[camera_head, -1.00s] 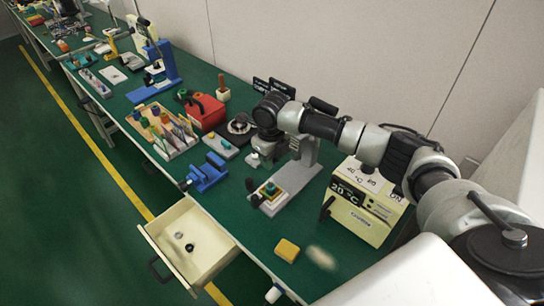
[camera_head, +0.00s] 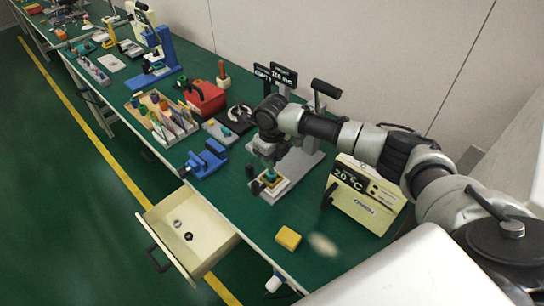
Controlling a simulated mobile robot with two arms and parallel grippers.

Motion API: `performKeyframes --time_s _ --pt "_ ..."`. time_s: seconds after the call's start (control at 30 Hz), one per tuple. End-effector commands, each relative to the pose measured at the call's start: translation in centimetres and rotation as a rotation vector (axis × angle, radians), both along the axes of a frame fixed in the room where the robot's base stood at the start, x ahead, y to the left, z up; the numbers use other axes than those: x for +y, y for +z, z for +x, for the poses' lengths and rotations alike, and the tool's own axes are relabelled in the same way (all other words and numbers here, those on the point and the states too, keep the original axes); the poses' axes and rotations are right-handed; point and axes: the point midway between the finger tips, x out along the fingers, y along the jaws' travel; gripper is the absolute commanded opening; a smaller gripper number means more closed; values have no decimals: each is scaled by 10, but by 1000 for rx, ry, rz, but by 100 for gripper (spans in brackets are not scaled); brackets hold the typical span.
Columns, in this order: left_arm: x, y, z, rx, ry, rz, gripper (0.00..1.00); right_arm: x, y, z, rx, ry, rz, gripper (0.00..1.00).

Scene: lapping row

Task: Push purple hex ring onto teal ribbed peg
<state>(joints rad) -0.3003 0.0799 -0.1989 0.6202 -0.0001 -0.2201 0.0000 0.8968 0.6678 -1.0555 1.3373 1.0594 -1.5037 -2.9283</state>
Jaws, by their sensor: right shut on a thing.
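The teal ribbed peg (camera_head: 271,176) shows as a small teal shape on a pale square fixture (camera_head: 281,192) on the green bench. My right gripper (camera_head: 269,161) points down just above the peg and partly covers it. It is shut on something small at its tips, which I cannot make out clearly. I cannot pick out the purple hex ring; it may be hidden at the fingertips. Whether anything there touches the peg cannot be told. My left gripper is not in view.
A grey stand (camera_head: 308,150) with a black handle is close behind my right gripper. A cream oven (camera_head: 362,198) stands right of the fixture, a blue vise (camera_head: 207,160) to the left. A yellow block (camera_head: 288,238) lies in front. An open drawer (camera_head: 217,250) juts from the bench.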

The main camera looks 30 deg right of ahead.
Motion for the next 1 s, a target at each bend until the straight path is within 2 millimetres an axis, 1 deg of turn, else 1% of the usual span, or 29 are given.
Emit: performKeyframes --time_s 0.27,0.57,1.0 --pt "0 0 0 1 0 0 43 0 0 0 0 0 0 7" --pt "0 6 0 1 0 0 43 0 1 0 0 -1 0 7" --pt "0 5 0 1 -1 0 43 0 0 0 0 0 0 7"
